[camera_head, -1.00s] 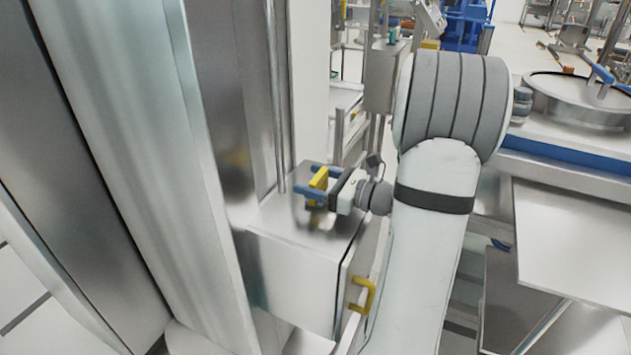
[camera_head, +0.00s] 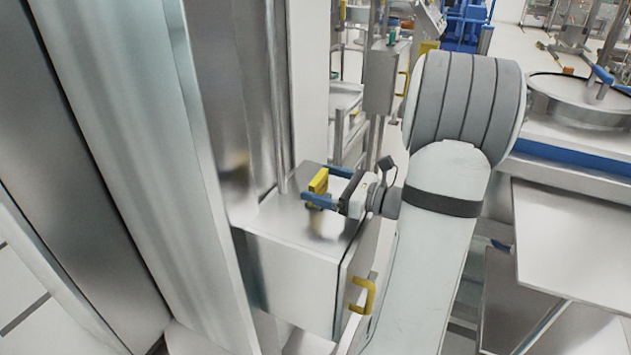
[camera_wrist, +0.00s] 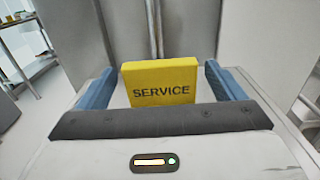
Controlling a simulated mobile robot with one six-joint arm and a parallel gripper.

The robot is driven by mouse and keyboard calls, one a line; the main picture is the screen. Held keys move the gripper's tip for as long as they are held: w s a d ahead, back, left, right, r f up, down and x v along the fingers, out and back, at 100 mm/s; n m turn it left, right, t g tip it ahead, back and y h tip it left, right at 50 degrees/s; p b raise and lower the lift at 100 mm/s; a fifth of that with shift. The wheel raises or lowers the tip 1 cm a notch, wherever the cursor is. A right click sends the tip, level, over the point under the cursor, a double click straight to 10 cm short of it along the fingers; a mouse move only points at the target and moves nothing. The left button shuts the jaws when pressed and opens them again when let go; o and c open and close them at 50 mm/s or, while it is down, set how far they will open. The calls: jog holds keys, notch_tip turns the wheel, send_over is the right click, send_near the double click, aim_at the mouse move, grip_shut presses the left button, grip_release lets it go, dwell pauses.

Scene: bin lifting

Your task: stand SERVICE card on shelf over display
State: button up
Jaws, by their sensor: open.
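The yellow SERVICE card (camera_wrist: 160,84) stands upright on the metal top of a box-shaped cabinet (camera_head: 290,225), its lettering facing the wrist camera. In the head view the card (camera_head: 318,184) is near the fingertips of my gripper (camera_head: 318,183). My gripper is open; its blue fingers lie on either side of the card in the wrist view (camera_wrist: 160,80), with a visible gap to each finger. The card's lower edge is hidden behind the dark gripper body in the wrist view. I cannot make out a display in these frames.
A tall metal column (camera_head: 150,130) rises left of the cabinet, with vertical pipes (camera_head: 280,90) behind its top. A yellow handle (camera_head: 363,294) sticks out of the cabinet's right side. A metal table (camera_head: 575,240) stands at the right.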

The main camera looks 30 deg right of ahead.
aim_at(322, 181)
jog(key=shift+o, duration=0.2)
jog(key=v, duration=0.9)
jog(key=shift+o, duration=0.3)
jog(key=shift+w+r+p, duration=0.1)
jog(key=shift+r+p, duration=0.1)
jog(key=shift+p, duration=0.35)
jog(key=x, duration=0.1)
jog(key=p+x, duration=0.1)
jog(key=x, duration=0.1)
jog(key=p+x, duration=0.1)
jog(key=shift+w+a+r, duration=0.1)
jog(key=shift+a+r, duration=0.2)
jog(key=shift+a, duration=0.1)
jog(key=x, duration=0.7)
jog(key=shift+w+f, duration=0.2)
jog(key=shift+w, duration=0.05)
jog(key=shift+c, duration=0.3)
jog(key=c, duration=1.1)
